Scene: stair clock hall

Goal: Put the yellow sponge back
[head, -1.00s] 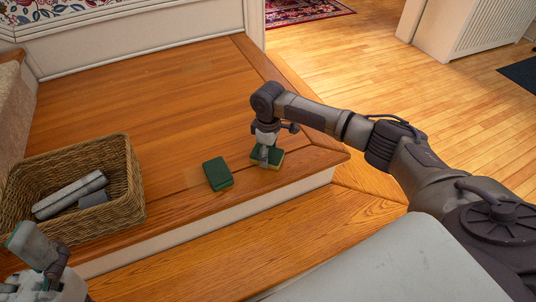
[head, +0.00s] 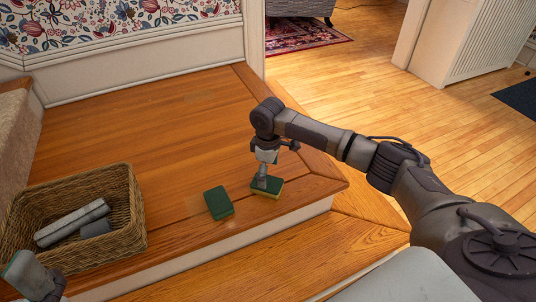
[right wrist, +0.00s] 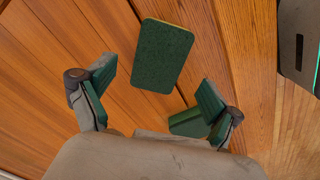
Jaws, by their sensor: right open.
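Two sponges with green tops lie on the wooden landing. One sponge (head: 218,203), with a thin yellow lower edge, lies left of my right gripper. The other sponge (head: 270,189), showing a yellow lower side, is right below my right gripper (head: 262,184), whose fingers partly cover it. In the right wrist view my right gripper (right wrist: 157,88) is open with nothing clamped. One green sponge (right wrist: 163,55) shows whole beyond the fingers; another green block (right wrist: 188,123) is partly hidden by the right finger and palm. My left gripper (head: 35,277) is cut off at the bottom left.
A wicker basket (head: 128,195) stands on the landing at the left, holding grey objects (head: 72,223). The landing (head: 150,120) behind the sponges is clear. Its front edge drops to a lower wooden step (head: 235,262). Wooden floor lies to the right.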

